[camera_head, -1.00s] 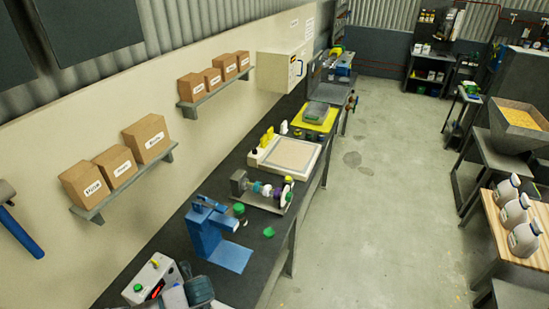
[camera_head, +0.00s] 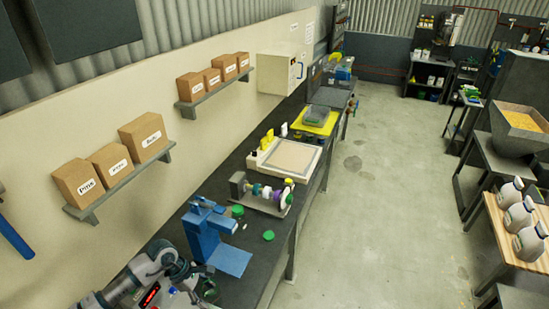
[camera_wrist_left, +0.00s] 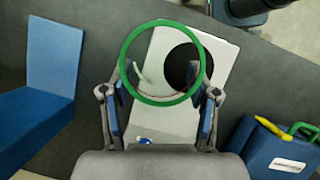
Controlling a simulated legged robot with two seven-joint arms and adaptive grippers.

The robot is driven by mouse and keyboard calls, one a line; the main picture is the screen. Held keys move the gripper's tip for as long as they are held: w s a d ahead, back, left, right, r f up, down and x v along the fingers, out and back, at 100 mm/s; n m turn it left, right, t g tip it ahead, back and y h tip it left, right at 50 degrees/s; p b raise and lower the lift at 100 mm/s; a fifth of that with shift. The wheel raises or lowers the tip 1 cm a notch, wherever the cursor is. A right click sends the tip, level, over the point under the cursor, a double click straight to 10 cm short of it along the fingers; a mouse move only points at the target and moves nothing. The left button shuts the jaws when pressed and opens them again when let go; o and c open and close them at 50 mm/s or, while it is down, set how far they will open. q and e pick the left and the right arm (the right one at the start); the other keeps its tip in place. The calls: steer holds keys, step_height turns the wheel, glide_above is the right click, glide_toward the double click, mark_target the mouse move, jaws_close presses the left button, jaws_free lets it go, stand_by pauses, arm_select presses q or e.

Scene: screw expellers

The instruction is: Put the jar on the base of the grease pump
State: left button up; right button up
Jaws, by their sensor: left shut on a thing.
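My left gripper (camera_wrist_left: 160,105) is shut on a clear, open jar with a green rim (camera_wrist_left: 123,70), seen from above in the left wrist view. A white block with a dark round spot (camera_wrist_left: 222,60) lies below and partly behind the jar. In the head view my left arm comes in at the bottom left, over a white box with a red display (camera_head: 150,296). My right gripper is not clearly in view.
A blue press (camera_head: 207,232) stands on the dark bench beyond my arm, with green lids (camera_head: 268,236) nearby. A blue item with a green loop (camera_wrist_left: 275,150) is at the wrist view's lower right. Shelves with cardboard boxes (camera_head: 145,137) hang on the wall.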

arm_select(q)
steer(key=m, duration=0.2)
steer(key=m+g, duration=0.1)
steer(key=m, duration=0.1)
steer(key=d+m+g+y+b, duration=0.1)
steer(key=shift+w+r+m, duration=0.2)
steer(key=shift+w+m, duration=0.1)
steer(key=shift+m, duration=0.1)
steer(key=m, duration=0.1)
steer(key=m+g, duration=0.1)
steer(key=shift+w+d+r+m+y, duration=0.1)
steer(key=shift+r+m+y, duration=0.05)
steer(key=shift+m+y, duration=0.25)
steer(key=m, duration=0.1)
steer(key=m+y, duration=0.1)
steer(key=m, duration=0.1)
steer(key=m+g+b, duration=0.1)
steer(key=shift+w+d+r+y, duration=0.15)
steer(key=shift+d+r+y, duration=0.05)
steer(key=shift+d+y, duration=0.1)
steer(key=m, duration=0.1)
steer(key=m+y, duration=0.1)
steer(key=m, duration=0.1)
steer(key=shift+d+r, duration=0.1)
steer(key=shift+r, duration=0.15)
steer(key=shift+r+m, duration=0.1)
steer(key=shift+m, duration=0.4)
